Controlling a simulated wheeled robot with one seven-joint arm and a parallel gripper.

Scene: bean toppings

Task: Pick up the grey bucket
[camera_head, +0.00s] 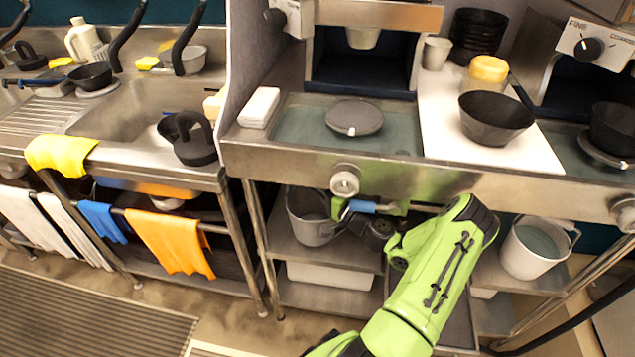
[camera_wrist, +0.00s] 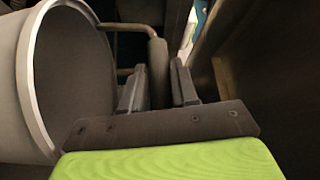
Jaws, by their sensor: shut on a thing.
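The grey bucket (camera_head: 306,229) is on the shelf under the counter, left of my arm in the head view. In the wrist view its pale rim and dark inside (camera_wrist: 30,85) fill the left side, seen tilted. Its handle runs from the rim to a thick grip between my fingers. My gripper (camera_head: 343,207) is at the bucket's upper right side, under the counter edge. In the wrist view my gripper (camera_wrist: 158,82) is shut on the handle grip. Whether the bucket's base touches the shelf is hard to tell.
A white bucket (camera_head: 531,250) stands on the right shelf. A white bin (camera_head: 330,275) sits on the lower shelf below the grey bucket. The steel counter (camera_head: 285,157) overhangs the gripper, and a table leg (camera_head: 258,245) stands to the left. Dark walls lie close right of the gripper.

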